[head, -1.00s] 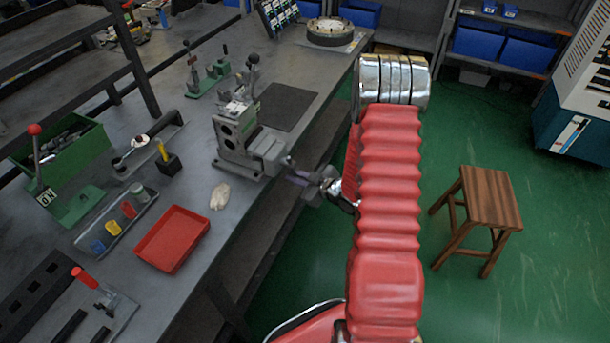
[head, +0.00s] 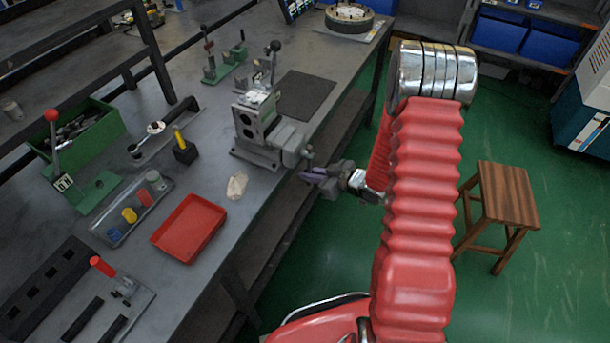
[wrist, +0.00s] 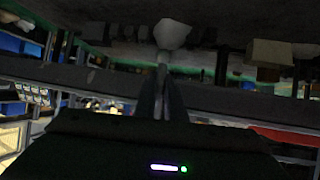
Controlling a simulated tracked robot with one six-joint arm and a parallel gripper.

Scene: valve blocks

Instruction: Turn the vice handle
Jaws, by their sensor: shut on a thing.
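The grey vice (head: 262,135) stands on the bench near its front edge, with its jaw end facing my arm. Its handle (head: 308,154) is a small bar at that end, partly hidden by my gripper. My gripper (head: 312,176) is at the handle, just past the bench edge. In the wrist view, the handle shows as a thin rod (wrist: 163,66) with a pale rounded end (wrist: 172,34). The dark fingers of my gripper (wrist: 162,98) close on the rod from both sides. The exact contact is too dark to see clearly.
A red tray (head: 188,228), a pale lump (head: 237,186) and a yellow-handled tool (head: 183,147) lie left of the vice. A dark mat (head: 306,96) is behind it. A wooden stool (head: 505,195) stands on the green floor at right.

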